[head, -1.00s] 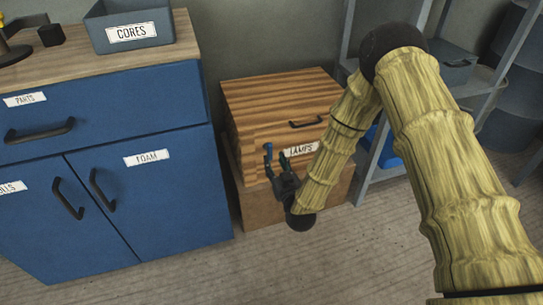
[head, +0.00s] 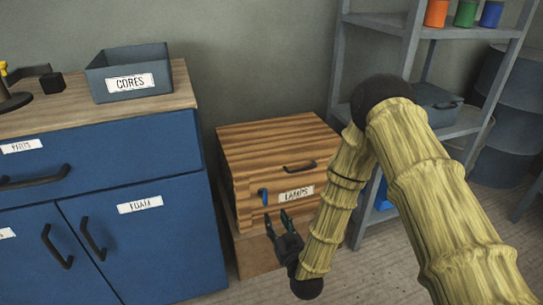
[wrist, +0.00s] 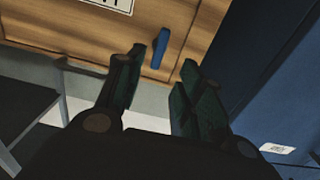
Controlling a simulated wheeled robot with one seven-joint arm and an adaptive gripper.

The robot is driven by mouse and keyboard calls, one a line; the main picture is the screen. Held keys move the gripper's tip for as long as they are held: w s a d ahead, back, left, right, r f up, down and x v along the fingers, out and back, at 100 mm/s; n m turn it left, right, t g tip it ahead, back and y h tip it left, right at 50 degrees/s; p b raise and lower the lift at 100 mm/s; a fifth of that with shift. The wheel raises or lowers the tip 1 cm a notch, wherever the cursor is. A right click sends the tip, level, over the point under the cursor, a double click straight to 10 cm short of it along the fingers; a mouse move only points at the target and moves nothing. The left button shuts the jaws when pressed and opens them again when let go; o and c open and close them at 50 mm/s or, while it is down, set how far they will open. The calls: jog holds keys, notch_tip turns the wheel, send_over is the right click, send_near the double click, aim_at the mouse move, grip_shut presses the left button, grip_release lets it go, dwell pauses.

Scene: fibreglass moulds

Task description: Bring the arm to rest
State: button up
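My arm reaches in from the right of the head view and bends down to my gripper (head: 277,216). The gripper is open, with nothing between its fingers. It is in front of a wooden box labelled LAMPS (head: 240,158), below and apart from a small blue latch-like piece (head: 263,197) on the box front. In the wrist view the two dark fingers (wrist: 162,62) are spread, and the blue piece (wrist: 160,48) shows beyond their tips. The box lid, with a black handle (head: 300,167), looks shut.
A blue cabinet (head: 155,240) with a CORES bin (head: 130,80) on top stands left of the box. A grey shelf unit (head: 410,50) with several coloured pots stands at the right, behind my arm. Dark drums (head: 505,110) are at the far right.

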jog(key=s+d+f+m+g+h, duration=0.1)
jog(key=s+d+f+g+h, duration=0.1)
jog(key=s+d+f+g, duration=0.45)
jog(key=s+d+f+m+g+h, duration=0.1)
jog(key=s+d+f+g, duration=0.15)
jog(key=s+f, duration=0.8)
jog(key=s+d+f+m+g+h, duration=0.15)
jog(key=s+d+g, duration=0.3)
jog(key=s, duration=0.75)
jog(key=s+d+f+m+g+h, duration=0.15)
jog(key=s+d+g, duration=0.35)
jog(key=s, duration=0.7)
notch_tip(320, 180, up, 27)
jog(key=t+p, duration=0.1)
jog(key=p, duration=2.7)
jog(key=shift+d+f+n, duration=0.15)
jog(key=shift+d+n, duration=0.2)
jog(key=shift+n, duration=0.05)
jog(key=shift+w, duration=0.1)
